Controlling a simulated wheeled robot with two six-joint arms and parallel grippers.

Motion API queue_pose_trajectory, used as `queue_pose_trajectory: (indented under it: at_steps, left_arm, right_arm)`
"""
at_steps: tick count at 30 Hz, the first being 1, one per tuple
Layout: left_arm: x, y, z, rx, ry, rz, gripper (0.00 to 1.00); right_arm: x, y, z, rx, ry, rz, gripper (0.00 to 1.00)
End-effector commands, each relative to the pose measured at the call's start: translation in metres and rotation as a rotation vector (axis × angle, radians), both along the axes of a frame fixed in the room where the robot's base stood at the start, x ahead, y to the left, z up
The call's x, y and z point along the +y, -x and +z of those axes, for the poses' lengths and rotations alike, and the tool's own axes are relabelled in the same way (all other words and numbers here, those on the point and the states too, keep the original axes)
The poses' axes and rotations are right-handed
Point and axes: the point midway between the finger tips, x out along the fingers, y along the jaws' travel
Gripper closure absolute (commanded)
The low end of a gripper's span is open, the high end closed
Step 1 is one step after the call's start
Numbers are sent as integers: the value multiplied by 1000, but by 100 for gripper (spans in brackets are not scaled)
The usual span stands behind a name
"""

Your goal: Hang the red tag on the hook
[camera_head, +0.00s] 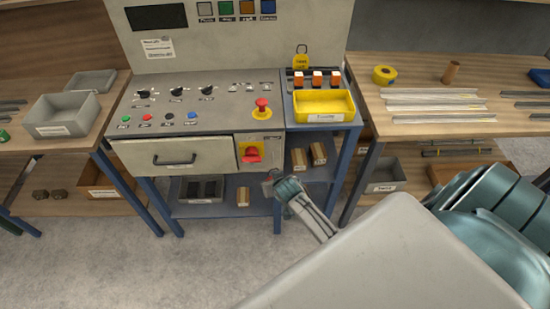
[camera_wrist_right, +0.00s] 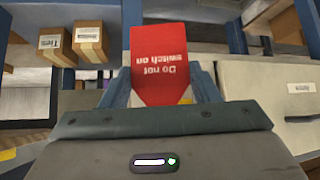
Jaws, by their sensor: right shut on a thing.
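The red tag (camera_wrist_right: 160,62) shows in the right wrist view with white lettering "Do not switch on", upside down in the picture. My right gripper (camera_wrist_right: 160,88) is shut on it, with a finger on each side. In the head view my right gripper (camera_head: 273,184) is in front of the console, just below and right of the red rotary switch (camera_head: 251,155) on its yellow plate. I cannot make out the tag's red face in the head view. I cannot clearly pick out the hook in either view. My left gripper is not in view.
The drawer front (camera_head: 170,155) is left of the switch. A yellow tray (camera_head: 325,116) stands on the blue side table, with a yellow padlock-shaped item (camera_head: 301,60) behind. Small cardboard boxes (camera_head: 299,160) sit on the shelf below. Wooden benches flank both sides. My arm covers the lower right.

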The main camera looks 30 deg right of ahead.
Motion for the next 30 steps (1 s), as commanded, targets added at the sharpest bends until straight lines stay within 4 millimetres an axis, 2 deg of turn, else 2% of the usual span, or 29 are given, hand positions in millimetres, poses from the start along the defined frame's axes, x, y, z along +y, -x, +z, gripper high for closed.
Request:
queue_pose_trajectory:
  at_steps: [24, 30]
  left_arm:
    - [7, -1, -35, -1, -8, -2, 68]
    - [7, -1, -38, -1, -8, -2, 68]
  right_arm:
    - [-26, -42, -6, -1, 2, 0, 66]
    - [-31, -51, -9, 0, 1, 1, 66]
